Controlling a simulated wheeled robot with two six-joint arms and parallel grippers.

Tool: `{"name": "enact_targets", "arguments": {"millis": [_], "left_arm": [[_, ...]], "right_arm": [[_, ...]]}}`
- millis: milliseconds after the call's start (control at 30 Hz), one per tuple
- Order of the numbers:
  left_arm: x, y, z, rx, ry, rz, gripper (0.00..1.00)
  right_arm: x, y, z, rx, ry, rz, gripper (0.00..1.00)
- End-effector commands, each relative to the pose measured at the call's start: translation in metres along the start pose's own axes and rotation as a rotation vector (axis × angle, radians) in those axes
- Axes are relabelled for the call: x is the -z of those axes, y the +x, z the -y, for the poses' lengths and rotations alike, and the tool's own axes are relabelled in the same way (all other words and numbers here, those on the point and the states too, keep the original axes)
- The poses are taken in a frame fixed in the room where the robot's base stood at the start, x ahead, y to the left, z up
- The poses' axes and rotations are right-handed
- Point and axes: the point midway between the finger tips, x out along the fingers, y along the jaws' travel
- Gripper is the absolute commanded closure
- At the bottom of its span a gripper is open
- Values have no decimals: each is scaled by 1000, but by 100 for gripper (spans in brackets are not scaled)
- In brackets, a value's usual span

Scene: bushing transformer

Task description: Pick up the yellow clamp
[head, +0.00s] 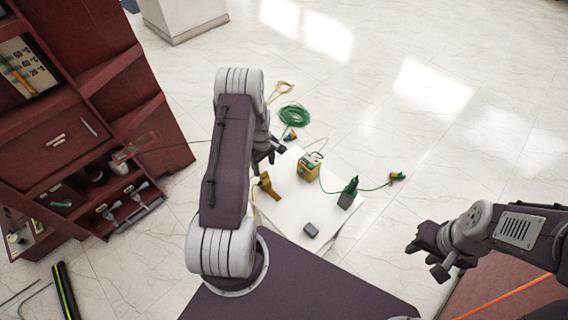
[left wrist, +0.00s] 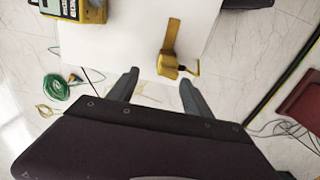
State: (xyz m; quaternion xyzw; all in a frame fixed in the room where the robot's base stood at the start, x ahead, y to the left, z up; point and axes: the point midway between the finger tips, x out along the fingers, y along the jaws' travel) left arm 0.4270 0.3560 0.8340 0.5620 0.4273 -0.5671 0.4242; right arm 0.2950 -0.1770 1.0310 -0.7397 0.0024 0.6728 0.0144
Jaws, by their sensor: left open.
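The yellow clamp (head: 269,187) lies on the white table near its left edge. It also shows in the left wrist view (left wrist: 171,42), just beyond the fingertips. My left gripper (head: 270,152) is over the table's far left corner. Its fingers are spread and empty in the left wrist view (left wrist: 158,84), with the clamp's lower end ahead of the gap, apart from both fingers. My right gripper (head: 427,258) hangs off to the right of the table, its fingers spread with nothing between them.
The white table (head: 285,210) also bears a yellow meter (head: 309,168), a dark green tool (head: 349,192) and a small grey block (head: 310,230). A green cable coil (head: 294,115) lies on the floor behind. A red-brown cabinet (head: 100,75) stands at left.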

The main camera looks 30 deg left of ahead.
Motion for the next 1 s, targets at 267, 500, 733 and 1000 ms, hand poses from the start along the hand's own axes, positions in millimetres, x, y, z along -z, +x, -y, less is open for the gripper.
{"name": "enact_targets", "arguments": {"millis": [267,500,733,1000], "left_arm": [[-1,23,2,3,-4,3,42],[-1,41,1,1,-3,1,42],[-10,76,6,3,-2,2,42],[-9,92,5,0,-2,-1,42]], "right_arm": [[0,-6,0,0,0,1,64],[1,-8,0,0,0,0,64],[2,-20,0,0,0,0,64],[2,-20,0,0,0,0,64]]}}
